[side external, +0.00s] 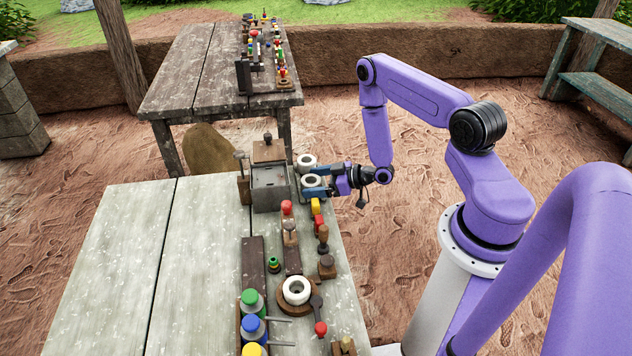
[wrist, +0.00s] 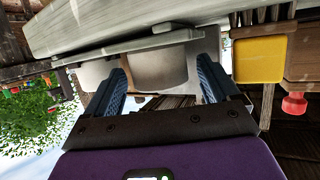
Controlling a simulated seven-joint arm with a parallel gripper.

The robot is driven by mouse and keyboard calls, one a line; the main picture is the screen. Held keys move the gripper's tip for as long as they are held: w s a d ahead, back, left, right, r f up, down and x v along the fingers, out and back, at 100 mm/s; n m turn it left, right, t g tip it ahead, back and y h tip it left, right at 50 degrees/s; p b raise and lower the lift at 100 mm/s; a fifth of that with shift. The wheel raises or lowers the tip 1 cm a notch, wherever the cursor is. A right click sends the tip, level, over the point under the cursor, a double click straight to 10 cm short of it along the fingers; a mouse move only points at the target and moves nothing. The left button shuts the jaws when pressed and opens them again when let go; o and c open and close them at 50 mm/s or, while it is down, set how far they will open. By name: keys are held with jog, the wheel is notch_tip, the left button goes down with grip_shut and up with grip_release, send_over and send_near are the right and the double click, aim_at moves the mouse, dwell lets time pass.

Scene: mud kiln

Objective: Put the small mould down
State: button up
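Two pale, round, hollow moulds stand close together at the far right corner of the near table. The nearer one, which I take as the small mould (side external: 312,181), sits between the fingers of my gripper (side external: 318,184). In the wrist view this pale mould (wrist: 160,70) fills the gap between the two blue fingers (wrist: 163,88), with no clear gap at either side. The other mould (side external: 307,160) is just beyond it and shows at the left in the wrist view (wrist: 94,74). I cannot tell whether the held mould touches the surface beneath.
A grey metal box (side external: 270,190) stands just left of the moulds. A yellow block (side external: 316,206), red-topped tools and a white ring (side external: 296,290) on a round wooden base line the table's right side. The left part of the table (side external: 130,260) is clear.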

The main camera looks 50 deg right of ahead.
jog(key=shift+r, duration=0.15)
jog(key=v, duration=1.2)
jog(key=w+a+r+n+g+h, duration=0.3)
jog(key=a+r+n+g, duration=0.55)
jog(key=a, duration=0.65)
jog(key=s+a+r+g+h, duration=0.1)
jog(key=s+a+r+g, duration=0.1)
jog(key=s+r, duration=0.5)
jog(key=s+a+r+g+h, duration=0.1)
jog(key=s+a+r+g, duration=0.1)
jog(key=s+r, duration=0.6)
jog(key=s+a, duration=0.1)
jog(key=s, duration=0.5)
jog(key=shift+a, duration=0.3)
